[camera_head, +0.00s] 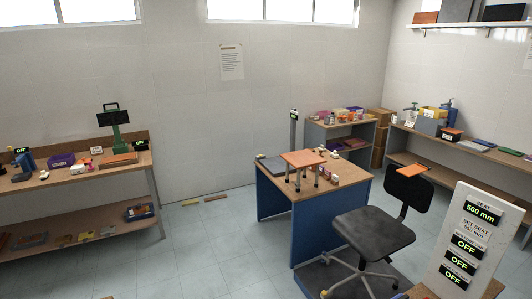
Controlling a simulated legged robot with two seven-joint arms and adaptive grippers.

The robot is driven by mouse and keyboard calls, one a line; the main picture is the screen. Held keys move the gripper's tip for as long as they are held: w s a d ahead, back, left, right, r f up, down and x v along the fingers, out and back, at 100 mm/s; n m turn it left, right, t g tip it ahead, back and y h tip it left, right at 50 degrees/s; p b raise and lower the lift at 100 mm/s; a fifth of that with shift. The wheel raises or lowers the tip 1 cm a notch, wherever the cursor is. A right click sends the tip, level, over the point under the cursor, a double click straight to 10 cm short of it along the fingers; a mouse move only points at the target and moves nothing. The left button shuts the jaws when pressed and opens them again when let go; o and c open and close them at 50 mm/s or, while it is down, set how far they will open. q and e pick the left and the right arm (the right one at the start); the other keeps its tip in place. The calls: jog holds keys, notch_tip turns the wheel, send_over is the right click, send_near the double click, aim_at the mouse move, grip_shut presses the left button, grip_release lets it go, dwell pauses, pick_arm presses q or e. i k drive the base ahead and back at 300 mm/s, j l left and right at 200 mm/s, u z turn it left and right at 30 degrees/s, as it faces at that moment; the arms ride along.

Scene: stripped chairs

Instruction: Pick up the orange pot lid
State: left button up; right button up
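I cannot make out a round orange pot lid anywhere in the head view. A flat orange piece (413,170) lies at the top of the black chair's backrest. An orange-brown square panel on short legs (304,158) stands on the blue-sided table (268,178) in the middle. Neither of my grippers is in view.
A black swivel chair (374,231) stands right of the table. A white display panel (477,235) blocks the near right. Benches with tools line the left (68,179) and right walls (485,161). A shelved unit (318,136) stands behind. The floor at centre-left is mostly clear.

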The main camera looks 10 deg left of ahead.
aim_at(84, 161)
jog(key=i+j+u, duration=0.1)
jog(key=i+u, duration=0.25)
jog(key=i, duration=0.2)
jog(key=i+l+u, duration=0.1)
jog(key=i+u, duration=0.2)
jog(key=i, duration=0.3)
jog(key=i+l+u, duration=0.2)
jog(key=i+u, duration=0.15)
jog(key=i, duration=0.2)
jog(key=i+j+u, duration=0.1)
jog(key=i+u, duration=0.15)
jog(key=i, duration=0.45)
jog(key=i+u, duration=0.2)
jog(key=i, duration=0.5)
jog(key=i+l+u, duration=0.25)
jog(key=i, duration=0.45)
jog(key=i+j+u, duration=0.15)
jog(key=i+u, duration=0.6)
jog(key=u, duration=0.2)
jog(key=i+l+u, duration=0.15)
jog(key=i+u, duration=0.3)
jog(key=i+j+u, duration=0.1)
jog(key=i+u, duration=0.15)
jog(key=i, duration=0.2)
jog(key=i+u, duration=0.25)
jog(key=i, duration=0.2)
